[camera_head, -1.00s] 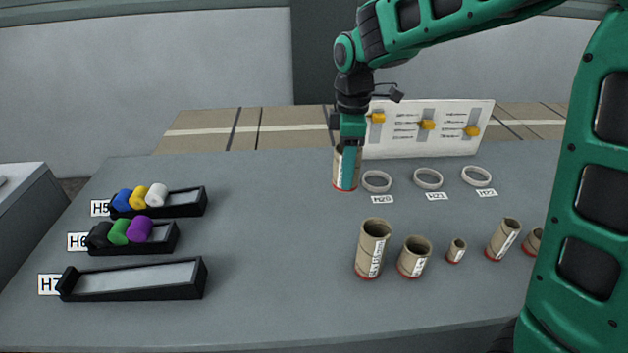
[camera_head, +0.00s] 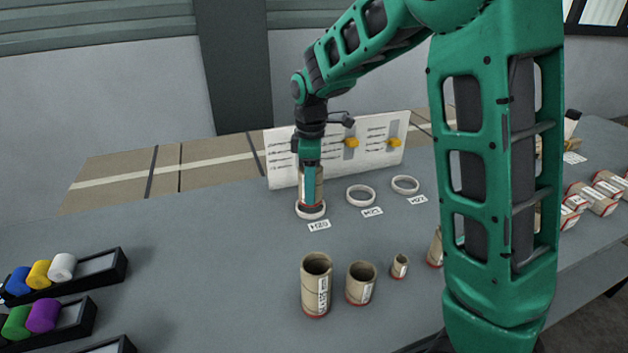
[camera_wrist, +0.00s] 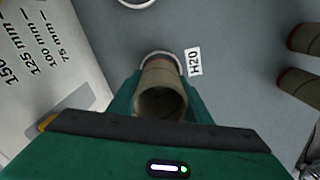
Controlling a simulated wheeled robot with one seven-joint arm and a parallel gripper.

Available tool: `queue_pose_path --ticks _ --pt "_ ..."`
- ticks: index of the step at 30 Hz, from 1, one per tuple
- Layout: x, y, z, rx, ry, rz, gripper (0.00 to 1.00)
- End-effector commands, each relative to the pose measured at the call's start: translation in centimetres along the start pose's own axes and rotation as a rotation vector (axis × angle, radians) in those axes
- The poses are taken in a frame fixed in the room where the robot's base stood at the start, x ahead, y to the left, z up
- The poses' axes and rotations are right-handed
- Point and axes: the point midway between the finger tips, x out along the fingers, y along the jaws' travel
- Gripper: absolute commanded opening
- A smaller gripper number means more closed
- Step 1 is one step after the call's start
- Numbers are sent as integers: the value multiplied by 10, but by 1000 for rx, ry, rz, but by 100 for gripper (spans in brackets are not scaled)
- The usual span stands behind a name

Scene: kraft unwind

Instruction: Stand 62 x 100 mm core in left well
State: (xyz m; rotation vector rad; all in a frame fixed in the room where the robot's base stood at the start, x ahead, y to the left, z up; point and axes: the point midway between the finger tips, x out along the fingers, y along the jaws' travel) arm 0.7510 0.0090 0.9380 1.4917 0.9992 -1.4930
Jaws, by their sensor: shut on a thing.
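My gripper (camera_head: 310,182) is shut on a brown cardboard core (camera_head: 319,188) with a red lower edge, held roughly upright. The core also shows in the wrist view (camera_wrist: 162,103), its open top between the fingers. The left well, a white ring (camera_head: 312,216) labelled H20, lies directly under the core. In the wrist view part of the ring (camera_wrist: 150,56) shows beyond the core's far end. The core's lower end overlaps the ring; I cannot tell whether it rests inside or hangs just above. A finger covers part of the core.
The H21 ring (camera_head: 361,205) and H22 ring (camera_head: 405,192) lie to the right. Several cores, including a tall one (camera_head: 316,290), stand in front. A white gauge board (camera_head: 375,160) with yellow sliders stands close behind. Coloured rolls sit in black trays (camera_head: 112,262) at left.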

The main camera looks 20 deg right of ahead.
Motion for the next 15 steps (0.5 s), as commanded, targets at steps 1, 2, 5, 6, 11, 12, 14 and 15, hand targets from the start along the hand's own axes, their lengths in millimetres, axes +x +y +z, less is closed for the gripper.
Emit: queue_pose_path --ticks 1,2,5,6,11,12,14,15 --pt "3 0 0 -1 -1 -1 22" --pt "5 0 -1 -1 -1 -1 22" --pt "7 0 -1 -2 0 0 22" --pt "8 0 -1 -2 0 1 22" --pt "8 0 -1 -2 0 1 22" --pt "8 0 -1 -2 0 1 22" --pt "8 0 -1 -2 0 1 22" --pt "8 0 -1 -2 0 1 22"
